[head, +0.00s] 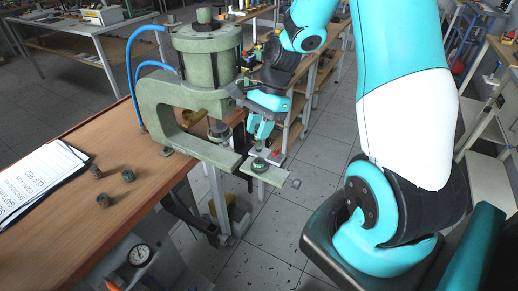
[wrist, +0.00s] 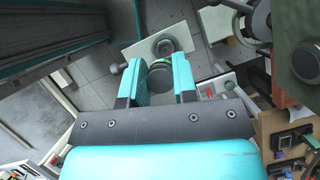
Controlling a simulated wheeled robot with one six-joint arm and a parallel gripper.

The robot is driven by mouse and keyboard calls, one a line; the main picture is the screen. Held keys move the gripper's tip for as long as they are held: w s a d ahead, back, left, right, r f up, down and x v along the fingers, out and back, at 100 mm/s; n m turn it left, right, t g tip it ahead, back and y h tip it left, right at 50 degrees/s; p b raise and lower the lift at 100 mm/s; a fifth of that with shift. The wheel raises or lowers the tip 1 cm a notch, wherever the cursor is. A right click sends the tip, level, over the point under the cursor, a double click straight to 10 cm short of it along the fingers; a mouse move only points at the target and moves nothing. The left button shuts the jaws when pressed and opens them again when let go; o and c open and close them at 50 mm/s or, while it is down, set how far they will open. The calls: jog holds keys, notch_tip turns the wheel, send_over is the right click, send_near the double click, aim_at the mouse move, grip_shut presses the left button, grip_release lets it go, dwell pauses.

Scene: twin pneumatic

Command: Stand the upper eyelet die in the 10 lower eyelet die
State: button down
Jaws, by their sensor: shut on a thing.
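My gripper (head: 262,132) is shut on a dark round piece, which I take for the upper eyelet die (wrist: 160,77). It sits between the two teal fingers (wrist: 160,82) in the wrist view. In the head view the fingers mostly hide it. Below the fingers, a small dark green die (head: 258,164), apparently the lower eyelet die, stands on the pale plate (head: 272,176) in front of the green press. In the wrist view a dark round part (wrist: 164,46) on that plate shows just beyond the held die. I cannot tell whether the two dies touch.
The green press (head: 157,100) stands on the wooden table close left of my gripper, with its ram (head: 219,130) beside the fingers. Several small dark dies (head: 128,175) lie on the table near a clipboard (head: 40,178). A knob (head: 296,183) sticks out at the plate's right end.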

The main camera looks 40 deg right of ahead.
notch_tip(320, 180, down, 8)
jog(key=shift+r+p, duration=0.2)
jog(key=shift+p, duration=0.2)
jog(key=shift+f, duration=0.1)
jog(key=c, duration=0.9)
grip_release()
jog(key=b+v, duration=0.2)
jog(key=v, duration=1)
jog(key=shift+s, duration=0.1)
